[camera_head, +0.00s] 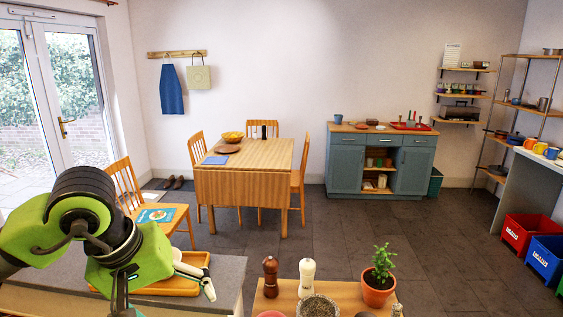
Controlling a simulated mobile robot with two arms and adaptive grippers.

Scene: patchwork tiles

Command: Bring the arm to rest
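My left arm, black and lime green, comes in from the left in the head view and bends downward. The dark upper part of my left gripper (121,292) shows at the bottom edge, in front of the grey counter (228,272). Its fingertips are cut off by the frame, so I cannot tell whether it is open or holds anything. My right arm and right gripper are not in view.
Beside the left arm, an orange tray (178,288) holds white-handled items. A wooden surface (338,291) bears a brown mill (270,277), a white mill (306,278), a stone mortar (318,306) and a potted plant (378,286). Open floor (350,235) lies beyond.

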